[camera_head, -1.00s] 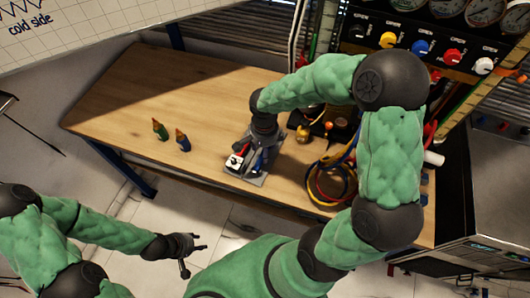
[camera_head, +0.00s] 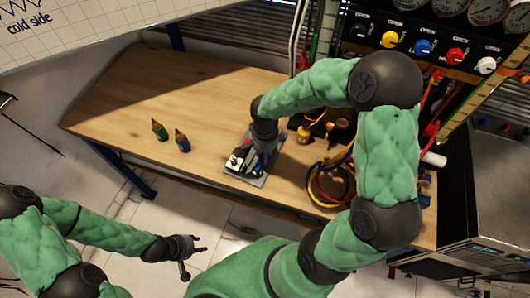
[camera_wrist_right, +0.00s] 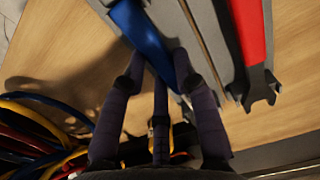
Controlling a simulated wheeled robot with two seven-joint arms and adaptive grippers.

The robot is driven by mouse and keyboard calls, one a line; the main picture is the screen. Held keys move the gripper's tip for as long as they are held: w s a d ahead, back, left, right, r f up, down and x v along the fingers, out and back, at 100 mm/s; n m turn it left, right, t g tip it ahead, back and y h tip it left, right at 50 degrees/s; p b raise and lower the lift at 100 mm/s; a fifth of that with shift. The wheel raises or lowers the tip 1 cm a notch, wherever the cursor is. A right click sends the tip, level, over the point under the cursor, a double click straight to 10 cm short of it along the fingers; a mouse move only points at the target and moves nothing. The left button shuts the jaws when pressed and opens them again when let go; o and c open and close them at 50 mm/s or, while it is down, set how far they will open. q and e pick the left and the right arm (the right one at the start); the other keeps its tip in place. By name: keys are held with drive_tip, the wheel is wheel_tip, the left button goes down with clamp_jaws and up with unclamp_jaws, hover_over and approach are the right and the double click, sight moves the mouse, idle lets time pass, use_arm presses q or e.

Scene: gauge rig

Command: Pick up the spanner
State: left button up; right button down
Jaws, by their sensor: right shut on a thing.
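My right gripper (camera_wrist_right: 160,75) points down over a small grey tray (camera_head: 249,181) on the bench. In the right wrist view its fingers are closed around a blue bar-like tool (camera_wrist_right: 142,30); I cannot tell if this is the spanner. Beside it, to the right, lies a red tool (camera_wrist_right: 249,30) next to a dark grey part with a forked, spanner-like end (camera_wrist_right: 262,92), apart from the fingers. In the head view the right wrist hides part of the tray. My left gripper (camera_head: 197,256) is open and empty in front of the bench.
Coiled hoses (camera_head: 330,184) and a yellow-brass fitting (camera_head: 303,134) lie to the right, below the gauge panel (camera_head: 425,45). The bench's left part (camera_head: 115,105) is clear.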

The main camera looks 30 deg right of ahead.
drive_tip(key=shift+w+r, duration=0.1)
drive_tip(key=shift+r, duration=0.5)
wheel_tip(320, 180, up, 3)
drive_tip(key=shift+a+f+p, duration=0.15)
drive_tip(key=shift+f+p, duration=0.05)
drive_tip(key=shift+p, duration=0.4)
drive_tip(key=s+a+r+p, duration=0.3)
drive_tip(key=s+a+r, duration=0.5)
drive_tip(key=a, duration=0.3)
drive_tip(key=shift+r, duration=0.55)
drive_tip(key=shift+s, duration=0.1)
